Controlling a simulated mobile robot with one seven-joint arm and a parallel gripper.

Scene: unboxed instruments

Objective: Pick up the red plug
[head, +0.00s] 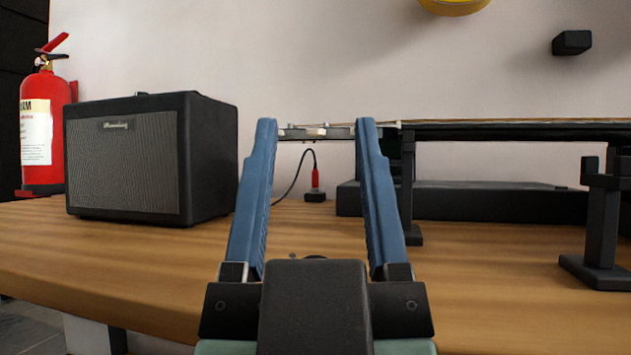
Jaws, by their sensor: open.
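The red plug (315,181) stands upright at the back of the wooden table, on or in a small black base (314,196). A thin black cable (297,176) curves from its top down to the left. My gripper (312,130) is open and empty, with two long blue fingers spread apart. I see nothing between the fingers touching the plug.
A black amplifier (128,165) stands on the wooden table (490,285) at left, with a red fire extinguisher (42,130) beyond it. At right, a flat instrument (520,130) rests on black stands (603,215) above a long black case (490,203). The front middle of the table is clear.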

